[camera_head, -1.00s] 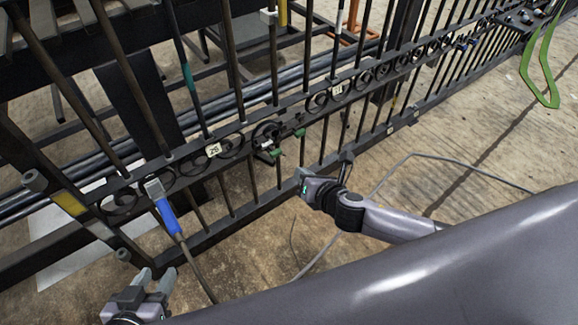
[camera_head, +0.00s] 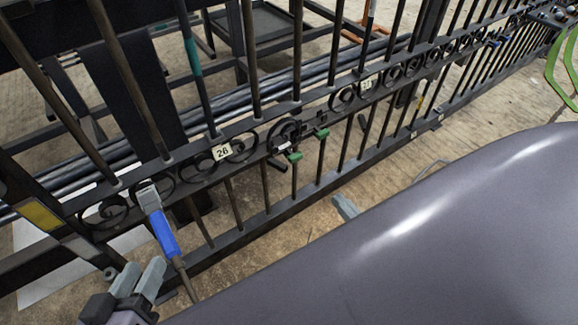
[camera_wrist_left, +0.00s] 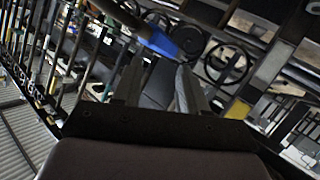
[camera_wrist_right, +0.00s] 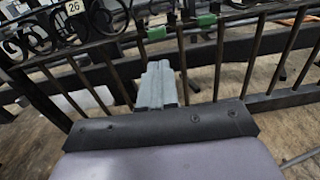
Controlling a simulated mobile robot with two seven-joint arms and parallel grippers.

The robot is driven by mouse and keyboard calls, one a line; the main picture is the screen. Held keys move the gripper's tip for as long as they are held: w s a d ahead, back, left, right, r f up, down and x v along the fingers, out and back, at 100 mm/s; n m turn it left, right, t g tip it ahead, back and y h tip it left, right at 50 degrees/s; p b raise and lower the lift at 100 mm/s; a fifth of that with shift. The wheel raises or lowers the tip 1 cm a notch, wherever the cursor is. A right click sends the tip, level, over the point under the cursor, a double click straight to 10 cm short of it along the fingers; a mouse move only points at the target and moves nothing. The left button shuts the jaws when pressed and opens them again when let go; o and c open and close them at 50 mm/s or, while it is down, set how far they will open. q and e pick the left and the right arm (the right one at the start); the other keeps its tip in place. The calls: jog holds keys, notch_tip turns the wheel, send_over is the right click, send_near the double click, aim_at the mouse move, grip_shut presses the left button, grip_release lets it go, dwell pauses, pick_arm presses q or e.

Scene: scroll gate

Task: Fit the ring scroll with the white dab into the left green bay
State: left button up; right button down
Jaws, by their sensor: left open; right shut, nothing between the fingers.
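A dark ring-shaped scroll (camera_head: 285,132) shows in the gate's scroll band, right of the tag 26, with a small pale spot (camera_head: 279,147) below it; I cannot tell if this is the white dab. Two green pieces sit there, a left one (camera_head: 293,155) and a right one (camera_head: 321,133); both also show in the right wrist view, left (camera_wrist_right: 156,33) and right (camera_wrist_right: 206,20). My left gripper (camera_head: 142,274) is open and empty, in front of the gate below the blue-handled tool. My right gripper (camera_wrist_right: 157,84) is shut and empty below the green pieces; in the head view only a fingertip shows.
The blue-handled tool (camera_head: 162,232) with a grey head and cable hangs on the gate's left part. The gate's bars and rails (camera_head: 235,237) stand across the view. A green loop (camera_head: 563,75) is at the far right.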

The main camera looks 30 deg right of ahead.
aim_at(298, 159)
jog(key=shift+n+y, duration=0.3)
jog(key=w+b, duration=0.1)
jog(key=w, duration=0.3)
jog(key=w+a+b, duration=0.1)
jog(key=w, duration=0.3)
jog(key=w+b, duration=0.1)
jog(key=w, duration=0.4)
jog(key=shift+w+a+f, duration=0.1)
jog(key=shift+a, duration=0.05)
jog(key=shift+w, duration=0.2)
pick_arm(q)
jog(key=shift+s+a+r+m+t+y, duration=0.15)
jog(key=shift+a+m+t+y, duration=0.15)
jog(key=shift+a+m+t, duration=0.5)
jog(key=shift+a+n, duration=0.2)
jog(key=shift+n, duration=0.1)
pick_arm(e)
jog(key=shift+w, duration=0.1)
